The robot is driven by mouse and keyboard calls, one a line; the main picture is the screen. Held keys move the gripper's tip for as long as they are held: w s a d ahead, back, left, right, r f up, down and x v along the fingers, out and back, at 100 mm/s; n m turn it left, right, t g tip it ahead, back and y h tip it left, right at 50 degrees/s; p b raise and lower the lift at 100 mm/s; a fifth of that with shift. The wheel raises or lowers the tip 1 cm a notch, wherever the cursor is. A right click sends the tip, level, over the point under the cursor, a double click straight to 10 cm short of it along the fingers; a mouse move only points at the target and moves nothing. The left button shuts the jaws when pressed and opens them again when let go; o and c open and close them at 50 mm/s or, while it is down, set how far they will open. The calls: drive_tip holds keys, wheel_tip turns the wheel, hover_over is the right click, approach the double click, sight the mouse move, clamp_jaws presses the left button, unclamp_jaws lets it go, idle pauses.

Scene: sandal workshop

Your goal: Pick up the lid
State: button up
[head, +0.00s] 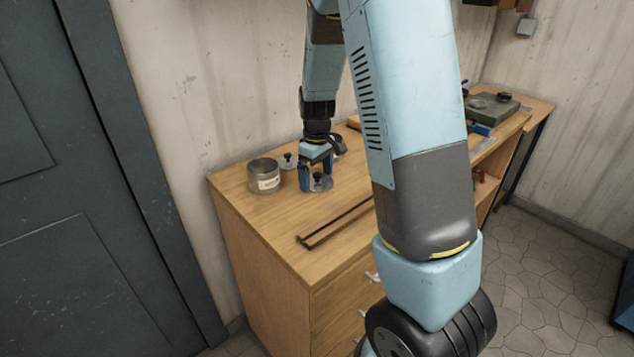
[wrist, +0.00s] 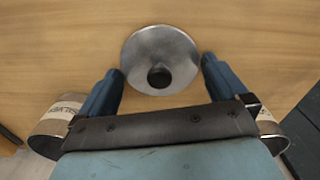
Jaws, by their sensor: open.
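A round grey metal lid (head: 321,184) with a dark knob lies flat on the wooden workbench. In the wrist view the lid (wrist: 145,50) shows whole, its knob (wrist: 160,76) roughly midway between my fingers. My gripper (wrist: 163,68) is open, one blue finger on each side of the lid. I cannot tell whether the fingers touch the lid.
An open labelled tin (head: 264,176) stands left of my gripper; another tin (head: 339,146) is partly hidden behind it. Tins also show at the wrist view's lower left (wrist: 48,135) and right (wrist: 272,132). Brown strips (head: 330,226) lie nearer the bench front.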

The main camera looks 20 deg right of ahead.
drive_tip(key=shift+c, duration=0.4)
drive_tip(key=c, duration=0.6)
